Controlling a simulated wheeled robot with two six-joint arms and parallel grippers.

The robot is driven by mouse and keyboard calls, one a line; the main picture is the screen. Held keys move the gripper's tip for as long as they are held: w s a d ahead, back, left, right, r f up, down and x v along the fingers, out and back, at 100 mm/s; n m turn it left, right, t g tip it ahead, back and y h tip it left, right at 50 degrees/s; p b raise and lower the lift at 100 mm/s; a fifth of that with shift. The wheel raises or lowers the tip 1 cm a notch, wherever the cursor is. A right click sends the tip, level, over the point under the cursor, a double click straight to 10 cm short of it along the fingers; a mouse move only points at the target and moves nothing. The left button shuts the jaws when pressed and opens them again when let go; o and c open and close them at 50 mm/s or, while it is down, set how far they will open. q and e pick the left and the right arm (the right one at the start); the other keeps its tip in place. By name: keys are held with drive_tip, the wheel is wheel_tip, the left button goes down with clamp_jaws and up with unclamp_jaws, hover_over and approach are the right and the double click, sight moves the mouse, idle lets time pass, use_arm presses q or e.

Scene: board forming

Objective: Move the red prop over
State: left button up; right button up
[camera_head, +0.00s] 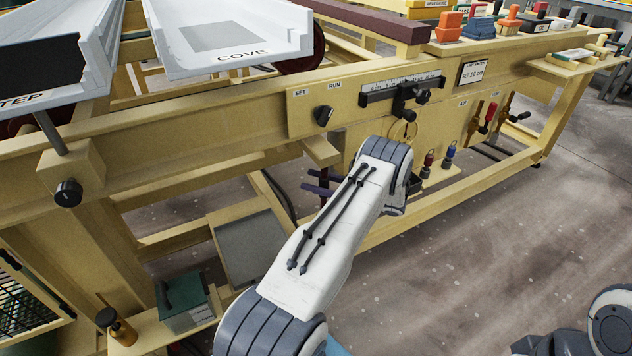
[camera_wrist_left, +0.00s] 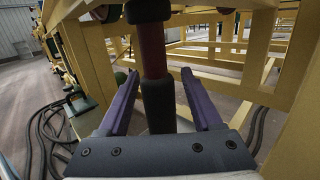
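The red prop (camera_wrist_left: 152,50) shows in the left wrist view as an upright dark red rod with a thick black collar above and a black sleeve below. My left gripper (camera_wrist_left: 159,85) is open, with its purple fingers on either side of the prop and a visible gap on each side. In the head view the left gripper (camera_head: 320,181) shows only as purple finger parts beside my white forearm, under the bench's front beam. My right gripper is out of view.
The yellow bench frame (camera_head: 200,165) runs across the head view, with a control panel and knob (camera_head: 324,115) above the gripper. A green box (camera_head: 185,302) stands on a low shelf. Cables (camera_wrist_left: 45,125) lie left in the wrist view. Floor at right is open.

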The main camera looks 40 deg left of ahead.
use_arm(q)
drive_tip(key=r+v, duration=0.1)
drive_tip(key=v, duration=0.9)
drive_tip(key=shift+d+f, duration=0.2)
drive_tip(key=shift+f, duration=0.3)
drive_tip(key=shift+w, duration=0.1)
